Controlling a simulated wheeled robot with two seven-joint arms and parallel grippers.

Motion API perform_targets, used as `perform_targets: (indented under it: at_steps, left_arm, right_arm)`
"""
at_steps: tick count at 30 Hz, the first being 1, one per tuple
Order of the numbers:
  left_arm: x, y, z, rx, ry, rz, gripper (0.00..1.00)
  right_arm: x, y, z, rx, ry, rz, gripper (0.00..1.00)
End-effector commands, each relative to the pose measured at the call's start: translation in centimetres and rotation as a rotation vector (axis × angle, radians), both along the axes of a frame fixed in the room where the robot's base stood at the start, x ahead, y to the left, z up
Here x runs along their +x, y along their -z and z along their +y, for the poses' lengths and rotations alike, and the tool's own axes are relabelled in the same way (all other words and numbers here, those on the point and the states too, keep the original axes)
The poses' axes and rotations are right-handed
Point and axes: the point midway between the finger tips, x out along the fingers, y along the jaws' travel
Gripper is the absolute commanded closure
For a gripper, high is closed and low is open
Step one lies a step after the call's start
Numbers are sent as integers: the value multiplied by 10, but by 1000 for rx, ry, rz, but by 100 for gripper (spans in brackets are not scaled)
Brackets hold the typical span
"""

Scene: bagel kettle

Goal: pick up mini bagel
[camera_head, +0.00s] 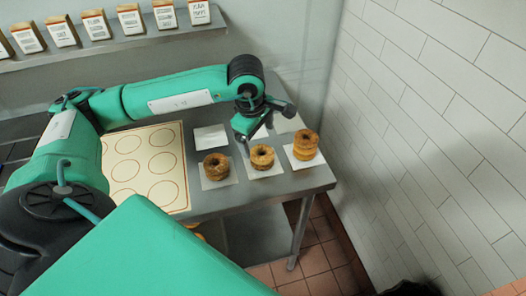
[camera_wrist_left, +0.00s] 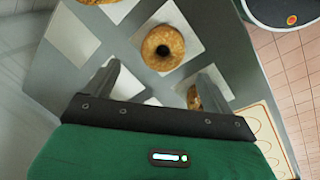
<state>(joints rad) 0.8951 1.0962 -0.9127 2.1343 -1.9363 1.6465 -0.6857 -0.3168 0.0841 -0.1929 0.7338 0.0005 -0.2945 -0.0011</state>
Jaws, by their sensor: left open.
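Three portions of brown mini bagels sit on white paper squares at the right of the steel table: a front-left bagel (camera_head: 216,167), a middle bagel (camera_head: 262,157) and a right stack (camera_head: 305,143). My left gripper (camera_head: 246,138) is above the table, just behind the middle bagel. In the left wrist view my left gripper (camera_wrist_left: 162,66) is open and empty. A round bagel (camera_wrist_left: 163,46) with a hole shows beyond and between its fingertips. Another bagel (camera_wrist_left: 193,98) is partly hidden by the right finger, and one is cut off at the top edge. My right gripper is out of view.
An empty white paper (camera_head: 210,138) lies behind the front-left bagel. A cream mat with printed circles (camera_head: 150,165) covers the table's left part. A shelf (camera_head: 120,42) of small packets is at the back. A white tiled wall (camera_head: 430,120) stands right of the table.

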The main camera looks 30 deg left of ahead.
Motion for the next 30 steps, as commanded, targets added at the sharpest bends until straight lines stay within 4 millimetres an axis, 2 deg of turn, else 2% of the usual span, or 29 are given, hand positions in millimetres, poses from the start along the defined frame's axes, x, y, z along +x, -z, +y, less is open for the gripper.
perform_targets:
  at_steps: [7,11,15,24,30]
  left_arm:
    - [2,17,-2,0,1,2,13]
    - [4,37,-4,-1,1,4,13]
    - [8,55,-4,0,1,2,13]
    - [9,61,-4,-1,1,-2,13]
    - [9,60,-4,-1,1,-2,52]
  right_arm:
    - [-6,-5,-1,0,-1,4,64]
    - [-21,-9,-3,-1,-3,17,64]
    - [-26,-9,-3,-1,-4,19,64]
    - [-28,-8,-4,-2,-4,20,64]
    - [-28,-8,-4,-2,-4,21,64]
